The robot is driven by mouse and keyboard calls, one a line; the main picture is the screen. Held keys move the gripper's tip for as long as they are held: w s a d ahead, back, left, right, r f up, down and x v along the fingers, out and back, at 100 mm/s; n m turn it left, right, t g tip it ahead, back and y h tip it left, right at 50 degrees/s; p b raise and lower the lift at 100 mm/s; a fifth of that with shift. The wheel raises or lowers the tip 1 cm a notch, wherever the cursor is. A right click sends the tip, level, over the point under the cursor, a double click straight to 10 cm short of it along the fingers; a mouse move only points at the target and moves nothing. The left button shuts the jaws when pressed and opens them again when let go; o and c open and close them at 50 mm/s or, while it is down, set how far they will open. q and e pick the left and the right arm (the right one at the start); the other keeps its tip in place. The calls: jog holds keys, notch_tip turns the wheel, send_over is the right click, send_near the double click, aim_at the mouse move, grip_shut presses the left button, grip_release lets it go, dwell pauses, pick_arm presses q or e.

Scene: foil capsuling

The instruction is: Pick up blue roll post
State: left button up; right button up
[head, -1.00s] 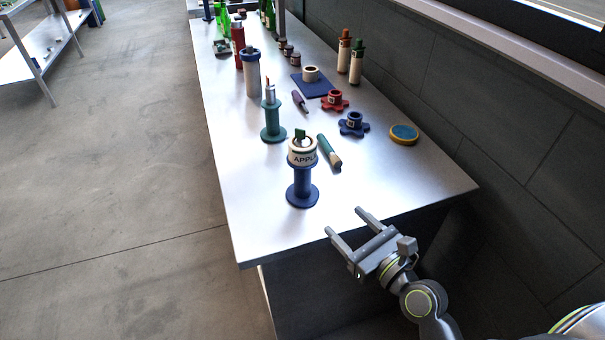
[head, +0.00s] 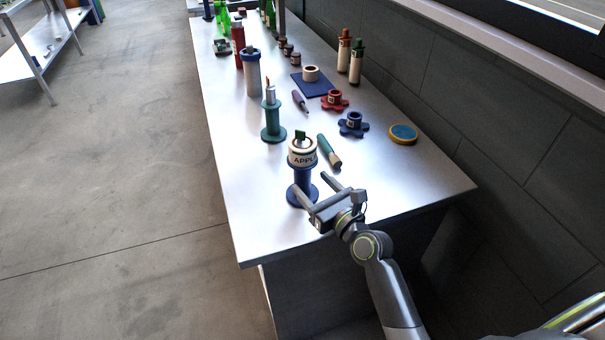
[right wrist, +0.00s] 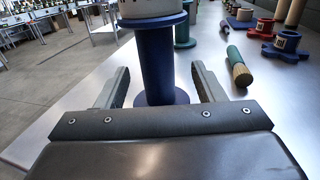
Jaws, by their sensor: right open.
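The blue roll post (head: 302,180) stands upright near the front end of the table, with a white roll labelled "APPL..." (head: 303,153) on top. In the right wrist view the post's blue stem (right wrist: 157,65) rises between my right gripper's two fingers, beyond or level with their tips. My right gripper (head: 311,183) is open, low over the table, with a finger to each side of the post. The wrist view shows gaps between the fingers and the stem. The post's base is partly hidden by the gripper in the head view. My left gripper is not in view.
A green post (head: 272,120) stands behind the blue one. A green-handled brush (head: 329,151) lies just right of the roll. A blue knob-shaped piece (head: 353,124), a red one (head: 334,100) and a round yellow-rimmed disc (head: 403,134) lie farther right. The table's front right is clear.

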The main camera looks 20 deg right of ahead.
aim_at(308, 182)
jog(key=x, duration=0.5)
jog(key=shift+a+f, duration=0.15)
jog(key=shift+f, duration=0.15)
jog(key=shift+s, duration=0.1)
jog(key=shift+c, duration=0.2)
jog(key=c, duration=1.2)
jog(key=shift+r, duration=0.15)
grip_shut()
